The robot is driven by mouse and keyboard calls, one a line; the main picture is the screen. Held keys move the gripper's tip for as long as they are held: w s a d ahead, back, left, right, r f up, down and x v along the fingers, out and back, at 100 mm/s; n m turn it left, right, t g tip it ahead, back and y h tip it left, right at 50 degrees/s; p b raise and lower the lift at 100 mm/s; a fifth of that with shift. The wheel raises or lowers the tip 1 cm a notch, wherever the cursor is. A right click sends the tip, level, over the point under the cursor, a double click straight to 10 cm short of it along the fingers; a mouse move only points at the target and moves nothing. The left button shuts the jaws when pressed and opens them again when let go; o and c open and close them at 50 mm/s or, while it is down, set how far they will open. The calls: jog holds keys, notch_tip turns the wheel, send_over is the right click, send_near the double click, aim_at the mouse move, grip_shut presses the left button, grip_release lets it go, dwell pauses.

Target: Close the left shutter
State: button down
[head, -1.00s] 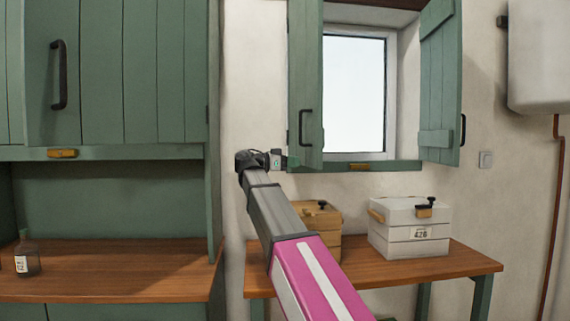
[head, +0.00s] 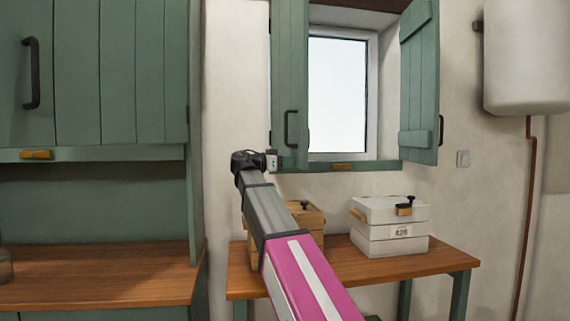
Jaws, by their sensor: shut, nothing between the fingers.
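The left shutter (head: 291,70) is a green plank panel with a dark bar handle (head: 291,128). It stands open, swung out from the left side of the window (head: 337,95). My gripper (head: 275,160) is at the shutter's lower left corner, below and left of the handle. It is shut, with nothing held. Its fingertips are small and hard to make out against the shutter, so I cannot tell whether they touch it. The right shutter (head: 420,85) also stands open, on the window's right side.
A wooden table (head: 445,262) below the window bears a white box (head: 390,225) and a tan box (head: 305,215), partly hidden by my arm. A green cupboard (head: 100,80) stands at left. A white tank (head: 525,60) hangs at right.

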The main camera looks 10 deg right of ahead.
jog(key=w+d+n+t+y, duration=0.4)
jog(key=w+d+t, duration=0.1)
jog(key=d, duration=0.4)
jog(key=w+d+n+t+y, duration=0.35)
jog(key=w+d+t, duration=0.2)
jog(key=d, duration=0.25)
jog(key=w+d+n+y, duration=0.1)
jog(key=w+d, duration=0.2)
jog(key=w, duration=0.4)
jog(key=w+d+n+t, duration=0.1)
jog(key=w+d, duration=0.2)
jog(key=w, duration=0.4)
jog(key=shift+w+d+y, duration=0.15)
jog(key=shift+w+y, duration=0.2)
